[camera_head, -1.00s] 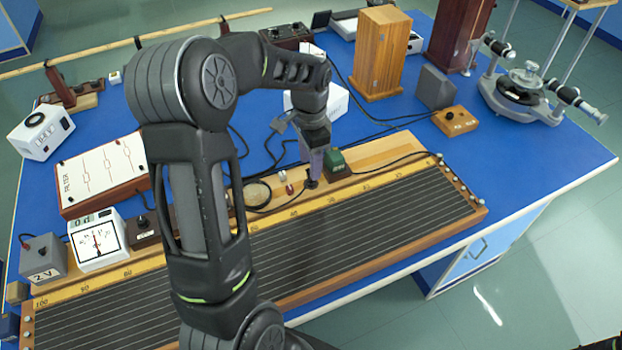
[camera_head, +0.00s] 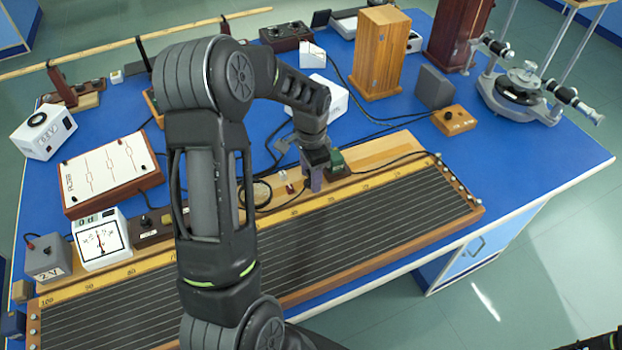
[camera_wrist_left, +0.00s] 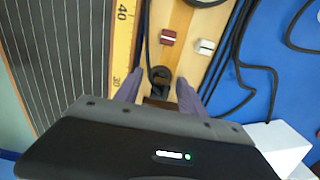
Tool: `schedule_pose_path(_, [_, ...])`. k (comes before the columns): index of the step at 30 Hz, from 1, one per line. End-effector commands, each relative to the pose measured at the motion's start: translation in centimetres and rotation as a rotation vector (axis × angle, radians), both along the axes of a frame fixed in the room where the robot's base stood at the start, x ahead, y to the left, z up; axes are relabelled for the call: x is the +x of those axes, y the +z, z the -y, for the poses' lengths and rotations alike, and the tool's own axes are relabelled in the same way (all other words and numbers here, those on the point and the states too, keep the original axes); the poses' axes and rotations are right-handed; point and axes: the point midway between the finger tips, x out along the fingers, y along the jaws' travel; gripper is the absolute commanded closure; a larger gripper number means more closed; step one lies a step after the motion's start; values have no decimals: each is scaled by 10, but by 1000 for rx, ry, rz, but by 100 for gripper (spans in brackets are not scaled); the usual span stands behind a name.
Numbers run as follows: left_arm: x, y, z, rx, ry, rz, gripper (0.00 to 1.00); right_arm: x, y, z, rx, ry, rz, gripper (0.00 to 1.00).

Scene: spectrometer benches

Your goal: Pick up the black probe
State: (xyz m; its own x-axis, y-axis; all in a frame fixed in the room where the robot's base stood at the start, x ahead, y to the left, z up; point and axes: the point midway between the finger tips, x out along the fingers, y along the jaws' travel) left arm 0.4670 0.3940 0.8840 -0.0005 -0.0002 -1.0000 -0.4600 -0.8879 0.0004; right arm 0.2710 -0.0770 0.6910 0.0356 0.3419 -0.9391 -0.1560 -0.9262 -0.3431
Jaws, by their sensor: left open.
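The black probe (camera_wrist_left: 160,75) appears in the left wrist view as a small dark, rounded piece on the wooden strip of the long wire board. My left gripper (camera_wrist_left: 160,88) is open, with one purple-grey finger on each side of the probe. I cannot tell whether the fingers touch it. In the head view my left gripper (camera_head: 314,184) points down at the board's back edge, just left of a small green block (camera_head: 336,162), and hides the probe.
The wire board (camera_head: 380,215) runs along the table's front, with a scale strip behind it. Small red (camera_wrist_left: 168,37) and white (camera_wrist_left: 206,46) terminals sit near the gripper. Black cables (camera_wrist_left: 258,75) lie beside it. A wooden box (camera_head: 380,55) stands behind.

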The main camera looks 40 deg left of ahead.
Motion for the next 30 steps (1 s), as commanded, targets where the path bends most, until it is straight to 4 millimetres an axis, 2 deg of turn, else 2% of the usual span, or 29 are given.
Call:
schedule_pose_path(4, [0,0,0,0,0,0,53,0,0,0,0,0,0,64])
schedule_pose_path(21, [0,0,0,0,0,0,99,0,0,0,0,0,0,64])
schedule_pose_path(30, [0,0,0,0,0,1,100,0,0,0,0,0,0,64])
